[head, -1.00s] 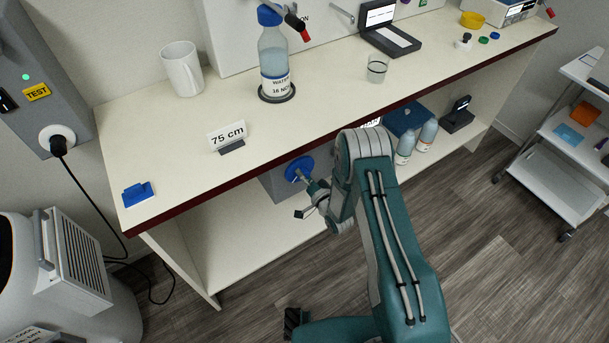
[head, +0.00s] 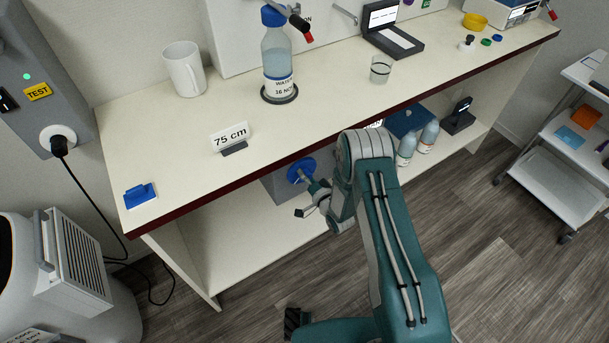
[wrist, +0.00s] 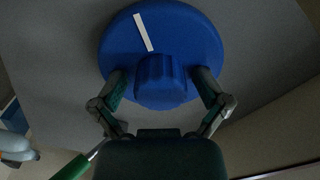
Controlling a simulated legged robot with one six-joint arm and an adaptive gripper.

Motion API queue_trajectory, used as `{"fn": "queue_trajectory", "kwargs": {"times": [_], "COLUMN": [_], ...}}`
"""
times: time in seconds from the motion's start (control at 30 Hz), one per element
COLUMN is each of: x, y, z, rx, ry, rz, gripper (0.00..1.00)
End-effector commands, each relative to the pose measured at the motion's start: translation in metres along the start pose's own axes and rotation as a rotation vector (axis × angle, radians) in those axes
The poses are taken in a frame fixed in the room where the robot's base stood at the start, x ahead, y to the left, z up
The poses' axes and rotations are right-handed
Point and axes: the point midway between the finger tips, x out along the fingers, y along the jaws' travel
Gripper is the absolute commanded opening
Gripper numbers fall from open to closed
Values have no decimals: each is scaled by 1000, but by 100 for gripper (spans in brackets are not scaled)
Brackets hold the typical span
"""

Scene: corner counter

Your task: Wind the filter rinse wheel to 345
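The blue wheel (head: 301,169) is on the front of a grey box (head: 277,187) under the counter. In the wrist view the wheel (wrist: 195,38) fills the top middle, with a white pointer line (wrist: 143,31) running up and slightly left from its blue hub (wrist: 160,80). My gripper (wrist: 161,85) has one finger on each side of the hub. In the head view my gripper (head: 312,184) is at the wheel, partly hidden by my arm. No number scale is readable.
The counter edge (head: 260,153) runs just above the box and my wrist. Bottles (head: 406,148) and a blue box (head: 409,121) stand on the shelf to the right.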

Motion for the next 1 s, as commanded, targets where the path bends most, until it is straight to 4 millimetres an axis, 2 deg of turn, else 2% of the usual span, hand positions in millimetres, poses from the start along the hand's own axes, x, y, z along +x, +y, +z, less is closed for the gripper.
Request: {"fn": "queue_trajectory", "kwargs": {"times": [0.3,0.43,0.8,1.0], "x": [-2,-12,-86,-113], "y": [0,1,3,2], "z": [1,1,0,1], "rx": [2,2,3,2], "ry": [-3,-3,-2,-3], "rz": [1,4,6,3], "gripper": [90,90,90,90]}}
